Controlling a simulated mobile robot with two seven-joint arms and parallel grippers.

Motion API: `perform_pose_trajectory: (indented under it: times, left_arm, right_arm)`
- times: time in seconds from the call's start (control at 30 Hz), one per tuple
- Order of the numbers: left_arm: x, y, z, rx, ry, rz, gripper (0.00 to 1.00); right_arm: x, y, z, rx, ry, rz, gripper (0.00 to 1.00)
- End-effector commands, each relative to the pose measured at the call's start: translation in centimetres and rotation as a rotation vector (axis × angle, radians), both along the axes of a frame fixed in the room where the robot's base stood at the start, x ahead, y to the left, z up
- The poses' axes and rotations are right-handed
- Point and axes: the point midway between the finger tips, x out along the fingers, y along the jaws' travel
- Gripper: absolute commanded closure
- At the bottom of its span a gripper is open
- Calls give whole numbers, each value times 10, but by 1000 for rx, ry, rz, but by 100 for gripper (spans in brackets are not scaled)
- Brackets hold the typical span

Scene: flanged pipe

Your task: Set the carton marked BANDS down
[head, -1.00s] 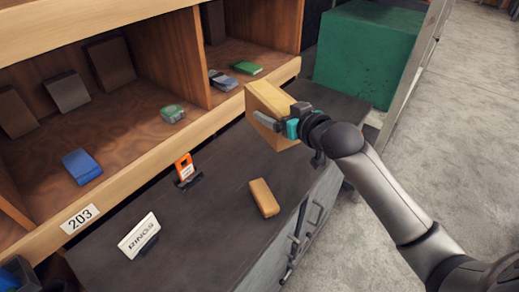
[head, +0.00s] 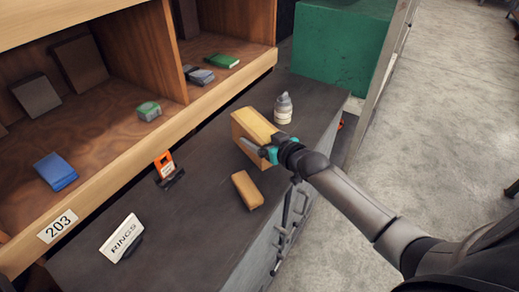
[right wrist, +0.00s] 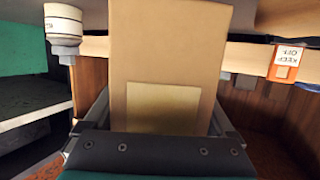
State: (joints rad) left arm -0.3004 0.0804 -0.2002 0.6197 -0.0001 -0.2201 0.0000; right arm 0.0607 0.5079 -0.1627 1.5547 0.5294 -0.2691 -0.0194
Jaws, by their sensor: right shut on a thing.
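A tan carton (head: 254,127) stands upright over the dark counter (head: 200,215). My right gripper (head: 268,152) is shut on it from the near right side. In the right wrist view the carton (right wrist: 170,50) fills the middle between the fingers, with a plain yellowish patch on its face. No BANDS lettering can be read. I cannot tell whether its base touches the counter. My left gripper is not in view.
A tan block (head: 247,190) lies just in front of the carton. A grey-white bottle (head: 283,108) stands behind it. Shelves (head: 110,125) border the counter; a green box (head: 342,45) is beyond.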

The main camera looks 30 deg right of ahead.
Motion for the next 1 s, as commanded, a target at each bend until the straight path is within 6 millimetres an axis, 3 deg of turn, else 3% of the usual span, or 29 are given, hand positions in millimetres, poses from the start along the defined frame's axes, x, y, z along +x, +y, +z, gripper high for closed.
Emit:
perform_pose_trajectory:
  times: [0.33, 0.73, 0.77, 0.83, 1.0]
  left_arm:
    - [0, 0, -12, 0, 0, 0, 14]
    - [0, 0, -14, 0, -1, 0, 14]
    - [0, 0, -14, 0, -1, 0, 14]
    - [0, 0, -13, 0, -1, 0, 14]
    - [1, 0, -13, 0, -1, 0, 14]
  right_arm:
    - [1, 0, -37, -1, -5, -1, 97]
    - [1, 0, -42, 0, -6, 0, 97]
    - [0, 0, -43, 0, -1, 0, 8]
    - [0, 0, -43, 0, 0, 0, 0]
    - [0, 0, -43, 0, 0, 0, 0]
